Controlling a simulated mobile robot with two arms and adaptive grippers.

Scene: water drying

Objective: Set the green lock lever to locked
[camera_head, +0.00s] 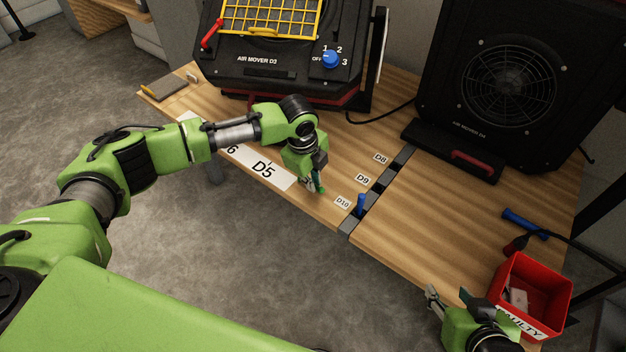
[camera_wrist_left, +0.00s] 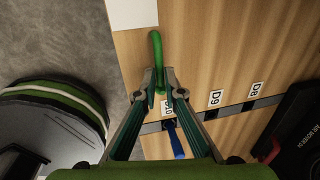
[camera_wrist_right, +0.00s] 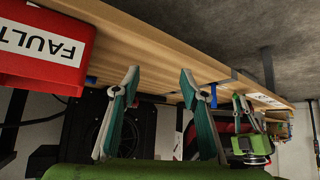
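The green lock lever (camera_wrist_left: 156,50) sits at the table's front edge, in the left wrist view between the fingertips of my left gripper (camera_wrist_left: 160,80). The fingers are drawn close together on both sides of it, apparently shut on it. In the head view, my left gripper (camera_head: 313,184) is at the front edge beside the D5 label, and the lever (camera_head: 321,190) is mostly hidden by the fingers. My right gripper (camera_wrist_right: 158,80) is open and empty; in the head view it (camera_head: 448,298) is off the table's front edge, left of the red bin.
A blue handle (camera_head: 361,203) stands upright in the slot strip next to the D10 label (camera_head: 343,203). Black air movers (camera_head: 262,75) (camera_head: 500,85) stand at the back. The red bin (camera_head: 545,290) is at the right.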

